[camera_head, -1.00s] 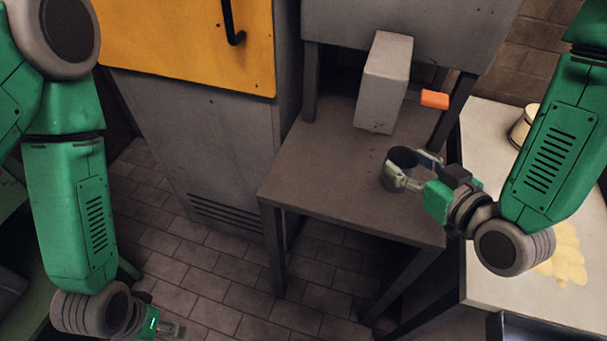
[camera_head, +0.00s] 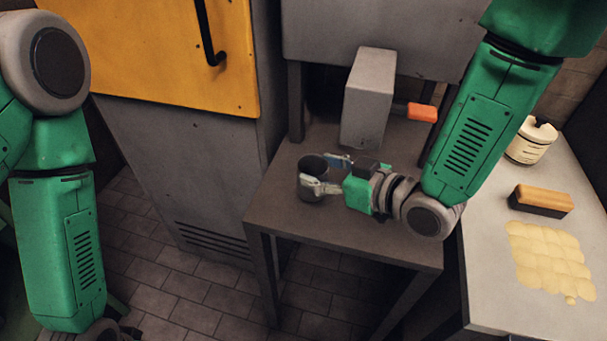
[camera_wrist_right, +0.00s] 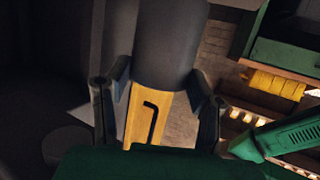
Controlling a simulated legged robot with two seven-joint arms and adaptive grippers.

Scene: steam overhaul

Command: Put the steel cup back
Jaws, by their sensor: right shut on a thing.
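The steel cup (camera_head: 312,180) is a dark grey cylinder, upright, over the left part of the small dark table (camera_head: 275,205). I cannot tell whether its base touches the tabletop. My right gripper (camera_head: 330,174) comes from the right with its fingers around the cup and is shut on it. In the right wrist view the cup (camera_wrist_right: 170,45) fills the top centre between the two fingers (camera_wrist_right: 160,95). My left arm hangs at the left, and its gripper is out of the frame.
A grey box-shaped unit (camera_head: 367,98) with an orange handle (camera_head: 422,112) stands at the table's back. A yellow-doored cabinet (camera_head: 150,50) is to the left. The right counter (camera_head: 490,270) holds a white pot (camera_head: 530,142), a brush-like block (camera_head: 541,200) and pale dough pieces (camera_head: 550,260).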

